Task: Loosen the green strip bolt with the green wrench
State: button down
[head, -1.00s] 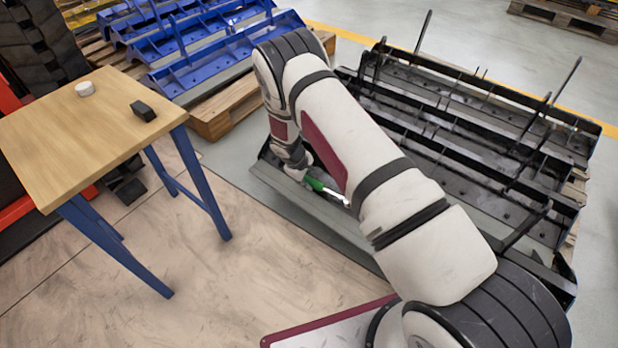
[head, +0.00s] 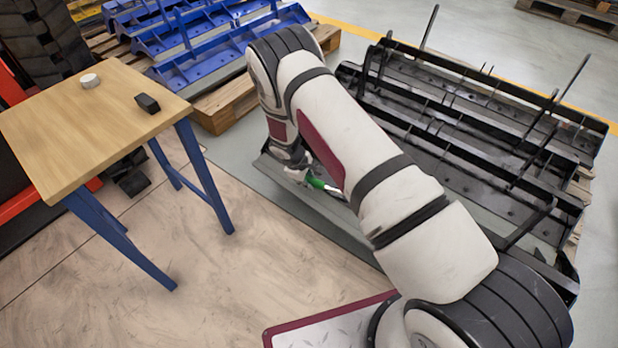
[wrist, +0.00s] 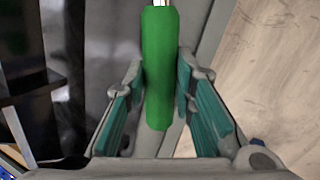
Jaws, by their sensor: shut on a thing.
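The green wrench (wrist: 160,70) shows in the wrist view, its green handle between the teal finger pads of my gripper (wrist: 160,95). The metal end of the wrench runs out of the top of that view. In the head view the green handle (head: 316,183) shows small beside my arm, with a silvery part (head: 334,191) to its right. My gripper is shut on the handle, low over the grey strip (head: 345,230) at the near edge of the black frames. The green strip bolt is not visible in either view, so I cannot tell whether the wrench touches it.
A wooden table (head: 70,140) with blue legs stands at the left, bearing a white round piece (head: 90,81) and a black block (head: 148,103). Black metal frames (head: 470,130) lie on pallets at the right, with upright rods. Blue frames (head: 220,60) lie behind. The floor in front is clear.

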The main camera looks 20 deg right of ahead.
jog(key=shift+s+a+f+n, duration=0.25)
jog(key=shift+s+a+n, duration=0.2)
jog(key=shift+s+n, duration=0.15)
dwell(0.4)
jog(key=shift+s+a+f+n, duration=0.15)
jog(key=shift+s+a+n, duration=0.1)
jog(key=shift+s+n, duration=0.05)
jog(key=shift+s+a, duration=0.15)
jog(key=shift+s, duration=0.1)
jog(key=shift+s+f+n, duration=0.1)
jog(key=shift+n, duration=0.2)
jog(key=shift+s+a+f+n, duration=0.2)
jog(key=shift+s+a+n, duration=0.1)
jog(key=shift+s+n, duration=0.25)
